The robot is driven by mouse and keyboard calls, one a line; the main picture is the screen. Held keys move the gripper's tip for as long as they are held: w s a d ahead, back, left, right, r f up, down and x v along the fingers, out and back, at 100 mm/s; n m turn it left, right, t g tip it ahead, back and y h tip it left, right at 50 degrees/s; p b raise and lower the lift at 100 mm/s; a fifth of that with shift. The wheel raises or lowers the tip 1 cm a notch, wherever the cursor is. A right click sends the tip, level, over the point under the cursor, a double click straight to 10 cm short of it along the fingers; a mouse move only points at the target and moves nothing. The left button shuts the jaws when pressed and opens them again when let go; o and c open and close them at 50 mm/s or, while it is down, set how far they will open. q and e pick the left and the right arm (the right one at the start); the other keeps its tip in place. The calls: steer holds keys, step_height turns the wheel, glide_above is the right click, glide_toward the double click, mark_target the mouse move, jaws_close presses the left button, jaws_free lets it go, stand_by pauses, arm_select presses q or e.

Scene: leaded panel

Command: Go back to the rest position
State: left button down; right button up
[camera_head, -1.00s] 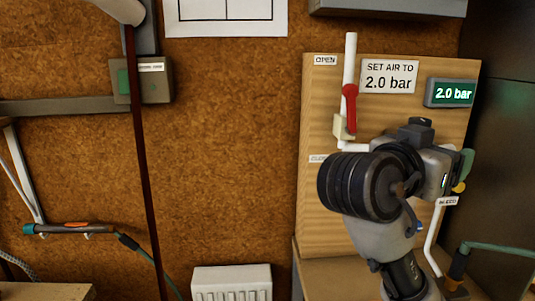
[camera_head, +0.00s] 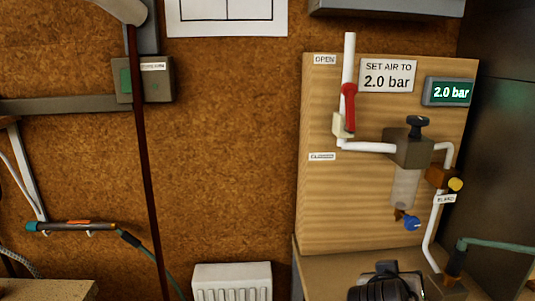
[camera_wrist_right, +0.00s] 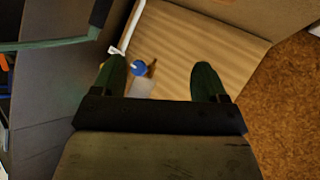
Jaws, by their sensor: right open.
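My right gripper (camera_wrist_right: 160,78) is open and empty in the right wrist view, its two dark green fingertips spread apart. Part of my right arm (camera_head: 386,284) shows at the bottom of the head view, below the air panel. The wooden panel (camera_head: 330,205) carries a grey regulator (camera_head: 407,150) with a black knob (camera_head: 418,123), a clear bowl and a blue drain knob (camera_head: 411,223). The blue knob also shows in the wrist view (camera_wrist_right: 137,68), beyond the fingers. The red valve lever (camera_head: 349,103) stands upright near the OPEN label. The display (camera_head: 450,92) reads 2.0 bar. My left gripper is not in view.
A green hose (camera_head: 497,246) runs out at the right, beside a dark cabinet (camera_head: 500,140). A torch-like tool (camera_head: 75,227) hangs at the left. A white slotted box (camera_head: 232,280) stands at bottom centre.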

steer(key=s+a+f+n+g+y, duration=0.1)
steer(key=s+f+n+g+y, duration=0.2)
steer(key=s+f, duration=0.9)
steer(key=s+a+f+n+g+y, duration=0.1)
steer(key=s+a+f+g+y, duration=0.3)
steer(key=s+f, duration=0.7)
step_height(320, 180, down, 26)
steer(key=s+d, duration=0.2)
steer(key=s+d+f+g, duration=0.2)
steer(key=s+d+f, duration=0.1)
steer(key=s+f, duration=1.2)
steer(key=shift+s+f+n, duration=0.35)
steer(key=shift+f+n, duration=0.05)
steer(key=shift+f, duration=0.25)
steer(key=shift+d, duration=0.1)
